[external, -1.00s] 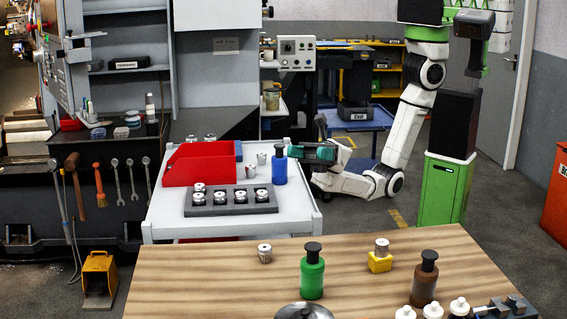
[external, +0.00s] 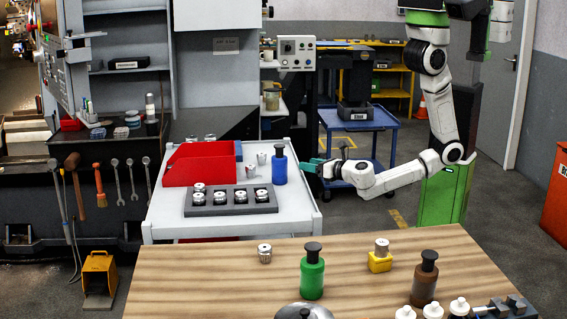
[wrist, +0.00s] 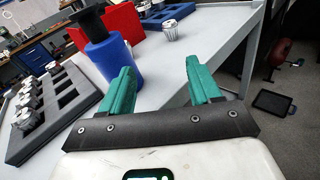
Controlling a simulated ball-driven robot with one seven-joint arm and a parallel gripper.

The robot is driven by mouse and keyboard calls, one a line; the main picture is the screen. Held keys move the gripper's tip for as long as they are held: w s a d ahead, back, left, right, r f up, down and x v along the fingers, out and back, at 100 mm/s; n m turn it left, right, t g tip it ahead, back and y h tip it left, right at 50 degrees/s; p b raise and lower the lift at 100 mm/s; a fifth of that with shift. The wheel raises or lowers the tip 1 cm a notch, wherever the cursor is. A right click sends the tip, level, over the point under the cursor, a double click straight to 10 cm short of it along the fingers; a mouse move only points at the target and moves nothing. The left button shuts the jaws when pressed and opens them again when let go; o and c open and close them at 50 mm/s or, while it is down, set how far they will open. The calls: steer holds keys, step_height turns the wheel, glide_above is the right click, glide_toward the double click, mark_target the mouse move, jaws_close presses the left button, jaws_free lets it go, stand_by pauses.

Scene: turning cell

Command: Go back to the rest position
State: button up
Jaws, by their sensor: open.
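My gripper (external: 309,167) is at the right edge of the white cart top (external: 163,223), just right of the blue bottle (external: 279,168) with a dark cap. In the wrist view my gripper (wrist: 160,82) shows two green fingers spread apart with nothing between them. The blue bottle also shows in the wrist view (wrist: 117,62), upright on the cart just beyond the left finger. I cannot tell whether the finger touches it. My arm reaches in from the right, its forearm low and nearly level.
A red bin (external: 200,166) and a dark tray (external: 231,208) of metal parts are on the cart. The wooden table (external: 200,270) in front holds a green bottle (external: 312,275) and a brown bottle (external: 424,283). A blue trolley (external: 357,120) stands behind my arm.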

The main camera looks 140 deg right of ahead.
steer(key=s+a+f+g+y, duration=0.1)
steer(key=s+f+g, duration=0.1)
steer(key=s+f, duration=0.3)
steer(key=s+a+f+g+y, duration=0.1)
steer(key=s+f, duration=0.1)
steer(key=s, duration=0.6)
steer(key=w+a+f+m+y+b, duration=0.3)
steer(key=w+f+m, duration=0.1)
steer(key=w+m, duration=0.25)
steer(key=w+a+f+m+y+b, duration=0.35)
steer(key=w+m, duration=0.25)
steer(key=m, duration=0.2)
steer(key=w+a+f+m+t+y+b, duration=0.15)
steer(key=w+a+y, duration=0.3)
steer(key=a, duration=0.45)
steer(key=w+a+f+m+t+y+b, duration=0.1)
steer(key=w+a+m+t+y+b, duration=0.25)
steer(key=a, duration=0.65)
step_height(320, 180, up, 13)
steer(key=w+n+g+p, duration=0.1)
steer(key=p, duration=1.2)
steer(key=shift+w+d+f, duration=0.15)
steer(key=shift+w+d, duration=0.05)
steer(key=shift+d, duration=0.1)
steer(key=shift+n, duration=0.25)
